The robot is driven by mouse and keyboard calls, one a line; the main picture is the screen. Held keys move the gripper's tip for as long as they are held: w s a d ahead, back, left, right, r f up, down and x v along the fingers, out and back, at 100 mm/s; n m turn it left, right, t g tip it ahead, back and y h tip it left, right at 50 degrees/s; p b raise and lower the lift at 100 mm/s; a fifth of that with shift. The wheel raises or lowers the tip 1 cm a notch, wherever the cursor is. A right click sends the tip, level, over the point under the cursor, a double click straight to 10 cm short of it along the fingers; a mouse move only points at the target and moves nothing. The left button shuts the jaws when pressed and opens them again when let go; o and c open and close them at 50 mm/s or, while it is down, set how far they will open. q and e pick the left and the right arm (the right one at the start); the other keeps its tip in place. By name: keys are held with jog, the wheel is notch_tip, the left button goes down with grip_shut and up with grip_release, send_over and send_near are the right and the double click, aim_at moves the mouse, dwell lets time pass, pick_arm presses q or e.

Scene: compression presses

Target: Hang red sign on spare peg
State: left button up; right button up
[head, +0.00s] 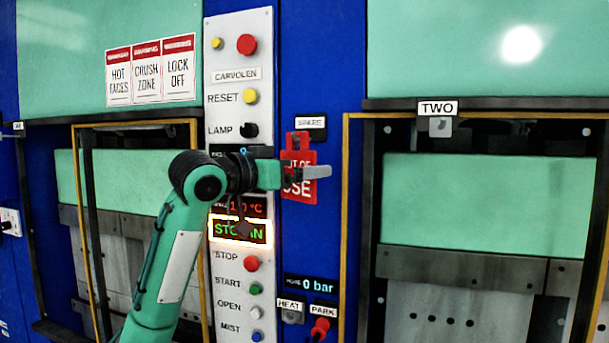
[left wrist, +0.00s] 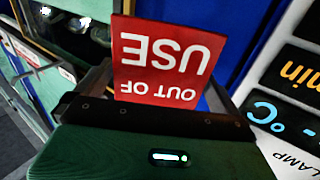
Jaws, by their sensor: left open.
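The red sign (head: 298,158), lettered OUT OF USE, is upright against the blue panel. Its narrow top piece is just below the SPARE label (head: 311,122). The spare peg itself cannot be made out behind the sign's top. My left gripper (head: 306,173) is open at the sign's lower part, with a finger across its front. In the left wrist view the sign (left wrist: 165,65) stands between the spread fingers, its letters upside down. Whether a finger touches it cannot be told. My right gripper is not in view.
A control column (head: 238,75) with buttons and displays stands left of the sign. Press TWO (head: 455,205) with its yellow frame is to the right. Below are the HEAT peg (head: 291,316) and a red piece at PARK (head: 320,328).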

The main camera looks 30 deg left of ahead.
pick_arm(q)
jog(key=b+v, duration=0.5)
jog(key=v, duration=0.6)
jog(key=shift+s, duration=0.25)
jog(key=shift+f, duration=0.1)
